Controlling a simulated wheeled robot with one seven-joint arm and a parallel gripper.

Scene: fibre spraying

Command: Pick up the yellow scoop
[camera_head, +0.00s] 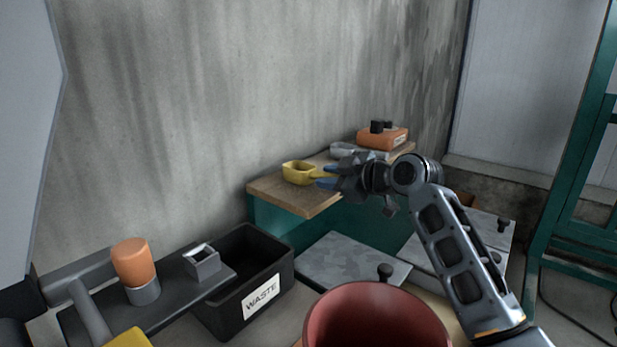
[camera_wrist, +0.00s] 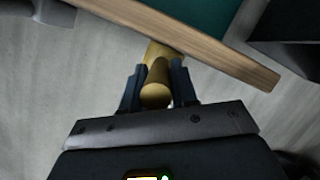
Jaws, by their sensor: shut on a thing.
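The yellow scoop (camera_head: 297,172) is at the left end of the wooden shelf top in the head view, its bowl to the left and its handle toward my gripper. My gripper (camera_head: 328,178) reaches in from the right with its blue fingertips at the handle. In the wrist view, the scoop's yellow handle (camera_wrist: 156,92) lies between the two fingers of my gripper (camera_wrist: 155,85), which are shut on it. The head view does not clearly show whether the bowl rests on the wood or is just above it. Part of the handle is hidden by the fingers.
The wooden top (camera_head: 290,200) also holds a grey scoop (camera_head: 343,150) and an orange box (camera_head: 383,138) behind my gripper. A black waste bin (camera_head: 262,299) stands at the lower left. A red bucket (camera_head: 376,318) is in front. A concrete wall (camera_head: 200,90) rises behind.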

